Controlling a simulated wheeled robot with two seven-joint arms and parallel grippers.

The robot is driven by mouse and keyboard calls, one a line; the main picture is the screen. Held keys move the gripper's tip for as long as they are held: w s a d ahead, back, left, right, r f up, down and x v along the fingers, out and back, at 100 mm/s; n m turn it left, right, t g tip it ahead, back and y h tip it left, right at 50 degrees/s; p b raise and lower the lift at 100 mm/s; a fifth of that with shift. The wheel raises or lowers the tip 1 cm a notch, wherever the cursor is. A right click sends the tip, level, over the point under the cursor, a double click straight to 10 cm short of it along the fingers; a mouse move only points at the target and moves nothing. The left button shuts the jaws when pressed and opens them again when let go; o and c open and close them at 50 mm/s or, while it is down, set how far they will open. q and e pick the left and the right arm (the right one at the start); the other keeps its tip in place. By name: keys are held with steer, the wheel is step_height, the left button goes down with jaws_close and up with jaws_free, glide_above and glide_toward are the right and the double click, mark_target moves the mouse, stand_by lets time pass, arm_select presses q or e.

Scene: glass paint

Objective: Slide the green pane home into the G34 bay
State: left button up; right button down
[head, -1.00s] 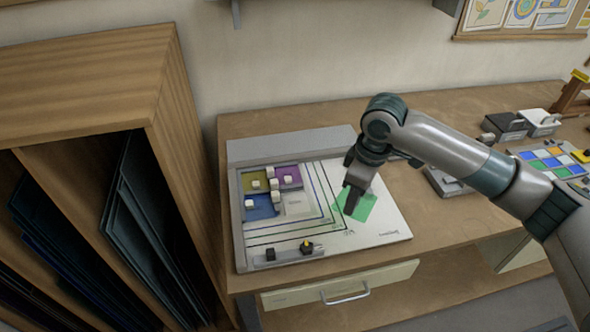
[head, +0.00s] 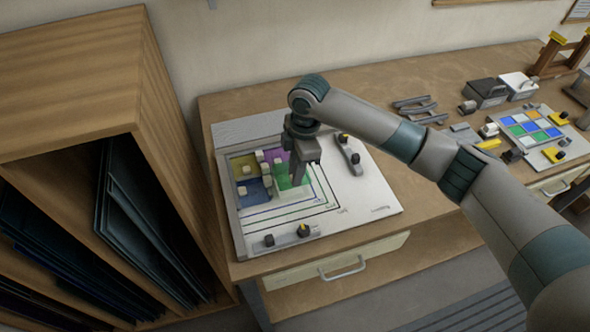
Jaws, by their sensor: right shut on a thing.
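The green pane (head: 283,181) lies at the lower right of a cluster of coloured panes on the white assembly board (head: 372,190). It sits beside the blue pane (head: 253,191) and below the purple pane (head: 281,157), where the bay is. My right gripper (head: 299,181) points down at the green pane's right side and is shut on the pane, covering part of it. I cannot tell whether the pane's edges touch its neighbours. My left gripper is not in view.
A yellow pane (head: 243,167) and small white blocks sit in the cluster. A grey bar with black knobs (head: 346,153) lies right of my gripper; another bar (head: 287,236) lies along the front. A finished colour panel (head: 527,131) is far right. A wooden rack (head: 75,85) stands left.

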mark_target(287, 176)
steer(key=shift+f, duration=0.15)
step_height(287, 176, down, 4)
steer(key=b, duration=0.4)
steer(key=shift+f, duration=0.65)
steer(key=shift+f, duration=0.15)
stand_by(1.0)
steer(key=shift+w+a, duration=0.3)
steer(key=shift+a, duration=0.25)
steer(key=shift+w+a, duration=0.25)
steer(key=shift+a, duration=0.25)
stand_by(1.6)
steer(key=shift+a+p, duration=0.15)
steer(key=shift+p, duration=0.15)
stand_by(1.2)
steer(key=c, duration=1.6)
jaws_free()
steer(key=shift+w+a, duration=0.1)
